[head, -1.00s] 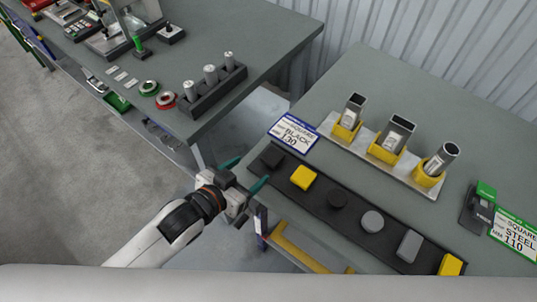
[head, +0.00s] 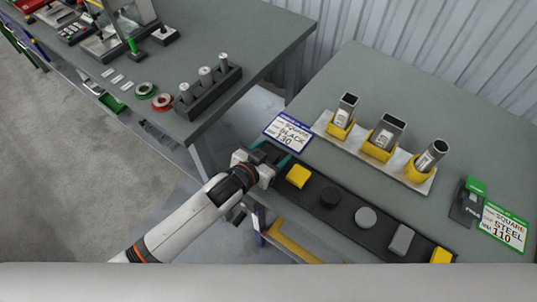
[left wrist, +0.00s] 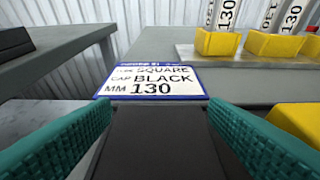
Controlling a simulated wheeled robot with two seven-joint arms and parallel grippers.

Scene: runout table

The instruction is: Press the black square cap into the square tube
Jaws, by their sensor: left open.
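My left gripper (head: 267,157) is open at the left end of the dark cap strip. In the left wrist view its teal fingers (left wrist: 160,135) stand on both sides of the black square cap (left wrist: 168,145), apart from each other. In the head view the gripper hides most of that cap. The square tube (head: 347,107) stands tilted in the leftmost yellow holder on a pale plate, its open end up. My right gripper is not in view.
The strip (head: 340,216) also holds a yellow cap (head: 298,176), a black round cap (head: 330,196) and several others. A rectangular tube (head: 387,131) and a round tube (head: 432,155) stand beside the square one. A SQUARE BLACK 130 card (head: 288,132) lies behind the strip's left end.

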